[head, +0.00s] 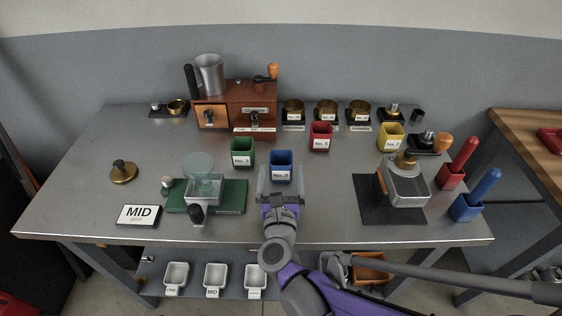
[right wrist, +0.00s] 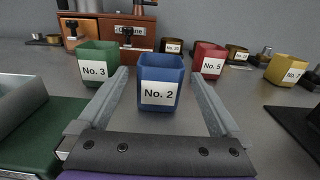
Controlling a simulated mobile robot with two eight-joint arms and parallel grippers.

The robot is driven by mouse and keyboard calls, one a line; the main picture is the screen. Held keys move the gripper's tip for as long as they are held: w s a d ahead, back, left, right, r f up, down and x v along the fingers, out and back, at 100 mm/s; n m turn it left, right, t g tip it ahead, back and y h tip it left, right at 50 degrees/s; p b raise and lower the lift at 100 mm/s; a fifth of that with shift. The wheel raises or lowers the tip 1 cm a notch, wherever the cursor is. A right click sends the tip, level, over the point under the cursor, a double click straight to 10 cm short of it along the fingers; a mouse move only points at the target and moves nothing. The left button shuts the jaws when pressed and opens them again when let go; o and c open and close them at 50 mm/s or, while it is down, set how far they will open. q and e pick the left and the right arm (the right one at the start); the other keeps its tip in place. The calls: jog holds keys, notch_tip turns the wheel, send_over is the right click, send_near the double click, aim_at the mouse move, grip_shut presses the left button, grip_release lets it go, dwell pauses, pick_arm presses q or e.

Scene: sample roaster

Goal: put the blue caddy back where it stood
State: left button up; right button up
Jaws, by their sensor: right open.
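The blue caddy (head: 281,165), labelled No. 2, stands upright on the metal table, right of the green caddy. It also shows in the right wrist view (right wrist: 161,76). My right gripper (head: 281,183) is open, its two fingers pointing toward the blue caddy from the table's front side. In the right wrist view the caddy appears between the open fingers near their tips; I cannot tell whether it touches them. My left gripper is not in view.
The green caddy (head: 242,152) stands close on the left, the red caddy (head: 320,136) behind right, the yellow caddy (head: 390,136) farther right. A glass-topped device on a green base (head: 236,196) is left of my gripper. A black mat (head: 367,200) lies right; bare table separates them.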

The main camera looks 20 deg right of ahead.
jog(key=v, duration=0.7)
jog(key=shift+s+a+p, duration=0.1)
jog(key=shift+s+p, duration=0.25)
jog(key=shift+s, duration=0.05)
